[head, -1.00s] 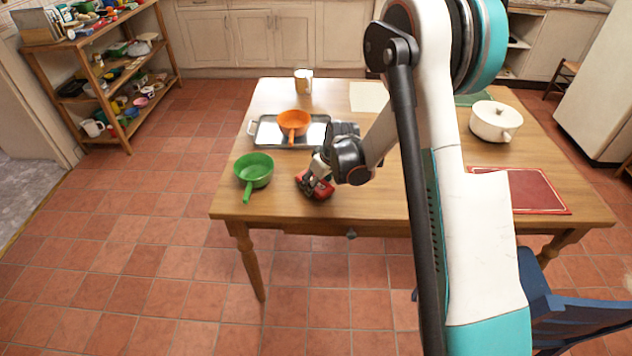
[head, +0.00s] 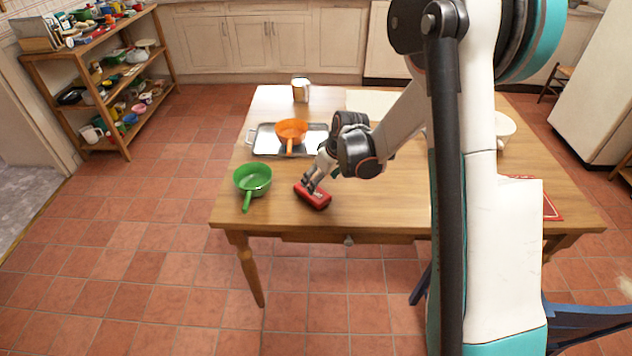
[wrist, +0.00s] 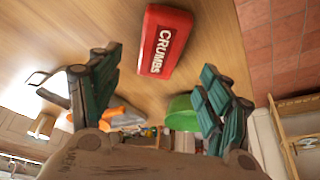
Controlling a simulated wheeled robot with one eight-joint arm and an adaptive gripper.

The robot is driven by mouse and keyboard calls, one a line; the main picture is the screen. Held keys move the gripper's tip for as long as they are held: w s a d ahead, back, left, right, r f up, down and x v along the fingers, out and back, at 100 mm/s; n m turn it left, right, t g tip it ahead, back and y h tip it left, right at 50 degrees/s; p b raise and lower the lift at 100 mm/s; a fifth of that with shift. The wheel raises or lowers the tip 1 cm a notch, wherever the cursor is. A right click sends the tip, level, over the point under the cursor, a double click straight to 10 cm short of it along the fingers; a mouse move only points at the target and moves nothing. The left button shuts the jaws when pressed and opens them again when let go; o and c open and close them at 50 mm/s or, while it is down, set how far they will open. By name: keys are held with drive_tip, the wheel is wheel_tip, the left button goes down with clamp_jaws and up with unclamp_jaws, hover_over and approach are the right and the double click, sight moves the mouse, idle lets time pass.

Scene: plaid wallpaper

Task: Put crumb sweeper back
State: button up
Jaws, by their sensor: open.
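The crumb sweeper (head: 315,198) is a red block that lies on the wooden table near its front edge, right of the green pan. In the wrist view the red crumb sweeper (wrist: 165,42) shows the white word CRUMBS and lies on the table beyond my fingertips. My gripper (head: 310,183) is just above and behind the sweeper in the head view. In the wrist view my gripper (wrist: 158,82) is open, with its green-padded fingers spread wide and nothing between them. Whether a fingertip touches the sweeper I cannot tell.
A green pan (head: 252,180) stands left of the sweeper. An orange pan (head: 291,131) sits on a metal tray (head: 265,143) behind, with a mug (head: 300,90) farther back. A red board (head: 551,208) lies at the right, partly behind my arm. A crowded shelf (head: 128,148) stands at the left.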

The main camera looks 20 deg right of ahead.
drive_tip(key=s+a+r+m+t+h, duration=0.1)
drive_tip(key=s+r, duration=0.6)
drive_tip(key=r, duration=0.3)
drive_tip(key=s+r+m, duration=0.2)
drive_tip(key=s+r, duration=0.5)
drive_tip(key=r, duration=0.2)
drive_tip(key=s+r+m+t+h, duration=0.1)
drive_tip(key=s+r, duration=0.3)
drive_tip(key=s, duration=1.2)
drive_tip(key=shift+s+a+m+t+p, duration=0.25)
drive_tip(key=shift+a+m+t+p, duration=0.15)
drive_tip(key=shift+m+t, duration=0.25)
